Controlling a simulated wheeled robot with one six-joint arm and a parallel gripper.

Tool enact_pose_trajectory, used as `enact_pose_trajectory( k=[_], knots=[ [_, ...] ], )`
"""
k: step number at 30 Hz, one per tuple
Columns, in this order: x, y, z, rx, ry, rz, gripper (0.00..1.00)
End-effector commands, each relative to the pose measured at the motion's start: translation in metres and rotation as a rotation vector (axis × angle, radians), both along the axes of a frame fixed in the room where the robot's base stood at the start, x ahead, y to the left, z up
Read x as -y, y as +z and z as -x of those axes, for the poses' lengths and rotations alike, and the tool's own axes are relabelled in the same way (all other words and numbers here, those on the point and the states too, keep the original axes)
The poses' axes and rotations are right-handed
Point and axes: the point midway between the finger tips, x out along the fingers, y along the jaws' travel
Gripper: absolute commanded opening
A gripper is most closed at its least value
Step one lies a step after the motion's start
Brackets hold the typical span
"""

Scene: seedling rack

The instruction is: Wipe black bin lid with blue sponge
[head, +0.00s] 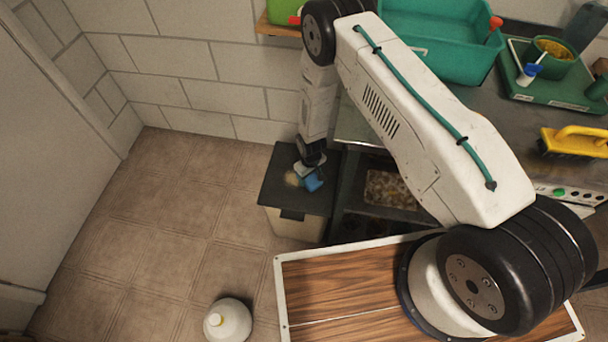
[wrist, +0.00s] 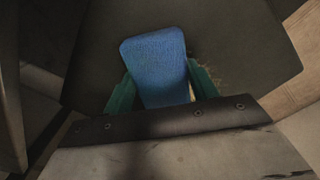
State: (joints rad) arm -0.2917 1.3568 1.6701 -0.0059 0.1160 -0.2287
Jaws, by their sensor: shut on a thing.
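The black bin lid (head: 274,182) lies flat on a pale bin (head: 292,225) on the floor beside the bench. It also fills much of the wrist view (wrist: 97,75). My gripper (head: 311,165) is over the lid and shut on the blue sponge (head: 314,182). In the wrist view the sponge (wrist: 157,68) sits between the two green fingers. I cannot tell whether the sponge touches the lid.
A steel bench (head: 490,110) stands right of the bin, with a teal tub (head: 440,45), a green tray (head: 550,90) and a yellow brush (head: 575,140) on it. A tiled wall is behind. A white jug (head: 228,322) stands on the floor in front. The floor to the left is clear.

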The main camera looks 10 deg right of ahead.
Motion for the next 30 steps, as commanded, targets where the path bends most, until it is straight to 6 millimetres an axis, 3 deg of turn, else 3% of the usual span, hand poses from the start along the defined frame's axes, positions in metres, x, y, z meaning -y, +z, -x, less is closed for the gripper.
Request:
enact_pose_trajectory(
  k=[8,21,30],
  knots=[
    [0.002,-0.002,0.000,0.002,0.001,-0.001,0.40],
    [-0.030,-0.001,-0.011,0.003,0.002,-0.001,0.40],
    [-0.041,-0.001,-0.015,0.002,0.001,-0.001,0.40]
  ],
)
